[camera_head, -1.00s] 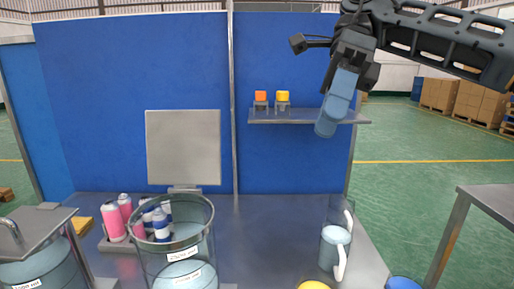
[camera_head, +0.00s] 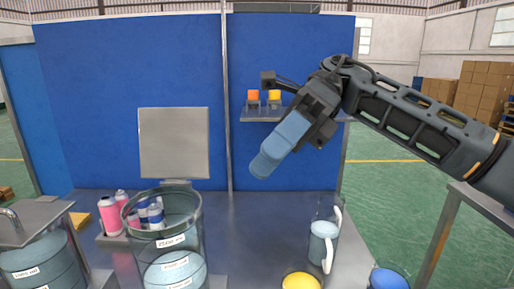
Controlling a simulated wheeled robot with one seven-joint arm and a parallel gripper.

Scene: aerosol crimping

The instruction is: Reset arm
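No object shows clearly at the tip. My arm reaches in from the right edge.
A steel table (camera_head: 260,235) holds a large clear vessel (camera_head: 190,215), pink and blue cans (camera_head: 109,216), a clear jug (camera_head: 323,245), a yellow-topped container (camera_head: 300,281) and a blue-topped one (camera_head: 388,279). A shelf (camera_head: 255,115) bears orange and yellow pieces. The table's middle is clear.

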